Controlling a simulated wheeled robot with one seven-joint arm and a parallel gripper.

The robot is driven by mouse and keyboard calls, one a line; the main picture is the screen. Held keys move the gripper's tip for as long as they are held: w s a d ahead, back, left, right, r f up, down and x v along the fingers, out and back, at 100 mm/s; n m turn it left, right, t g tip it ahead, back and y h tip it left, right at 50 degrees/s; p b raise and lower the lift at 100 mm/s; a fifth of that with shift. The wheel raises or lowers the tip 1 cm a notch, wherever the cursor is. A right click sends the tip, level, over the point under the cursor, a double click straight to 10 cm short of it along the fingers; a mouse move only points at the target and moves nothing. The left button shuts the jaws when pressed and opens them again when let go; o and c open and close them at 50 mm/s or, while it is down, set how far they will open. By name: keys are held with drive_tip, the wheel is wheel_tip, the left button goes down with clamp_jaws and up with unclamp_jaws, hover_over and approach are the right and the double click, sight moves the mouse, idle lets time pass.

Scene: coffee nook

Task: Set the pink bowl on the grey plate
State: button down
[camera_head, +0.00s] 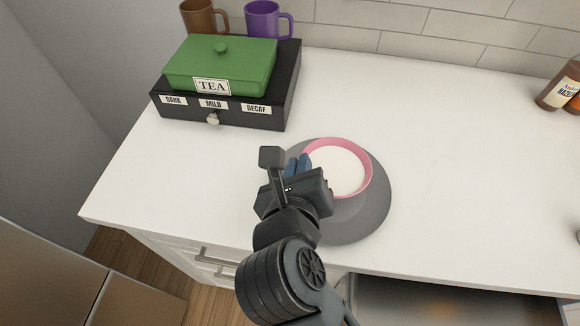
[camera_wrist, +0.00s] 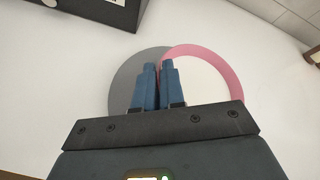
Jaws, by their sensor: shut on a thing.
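The pink bowl (camera_head: 367,170) has a white inside and sits over the grey plate (camera_head: 375,215), toward the plate's back right part in the head view. I cannot tell whether its base touches the plate. My gripper (camera_head: 301,166) is at the bowl's left side, its blue fingers shut on the rim. In the wrist view the two fingers (camera_wrist: 158,68) are close together with the bowl's left wall (camera_wrist: 205,52) between or against them. The grey plate (camera_wrist: 126,82) shows to the left of the fingers there. My gripper hides part of the plate and rim.
A black drawer box (camera_head: 225,113) with a green lidded tea box (camera_head: 222,62) stands at the back left. Brown (camera_head: 203,17) and purple (camera_head: 264,20) mugs are behind it. Bottles (camera_head: 558,90) stand far right. The counter (camera_head: 460,150) right of the plate is clear.

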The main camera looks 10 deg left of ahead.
wheel_tip(320, 180, down, 2)
drive_tip(key=shift+f+b, duration=0.2)
drive_tip(key=shift+b, duration=0.75)
drive_tip(key=shift+r, duration=0.1)
drive_tip(key=c, duration=1.2)
unclamp_jaws()
drive_tip(key=v, duration=1.2)
drive_tip(key=shift+b, duration=0.3)
